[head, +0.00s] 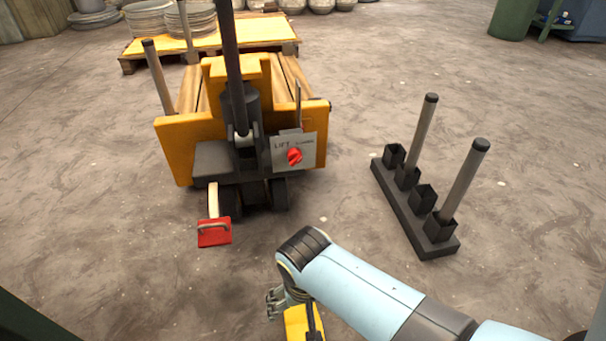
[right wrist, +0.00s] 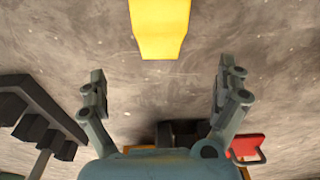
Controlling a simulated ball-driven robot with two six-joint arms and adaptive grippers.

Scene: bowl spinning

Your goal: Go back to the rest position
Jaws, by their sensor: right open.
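My right gripper (head: 273,302) is low in the head view, at the end of my pale blue arm from the lower right. In the right wrist view its two fingers (right wrist: 162,85) stand wide apart with nothing between their tips. A yellow piece (head: 297,322) shows just below it in the head view, partly cut off. A yellow piece also shows at the top of the right wrist view (right wrist: 158,30), beyond the fingertips; I cannot tell what it belongs to. My left gripper is not in view.
A yellow lift cart (head: 181,146) with a red knob (head: 295,156) and red pedal (head: 214,232) stands ahead. A dark rack (head: 405,212) with two upright posts stands right. Plates (head: 190,20) sit on a yellow pallet (head: 262,32) behind. Floor between cart and rack is clear.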

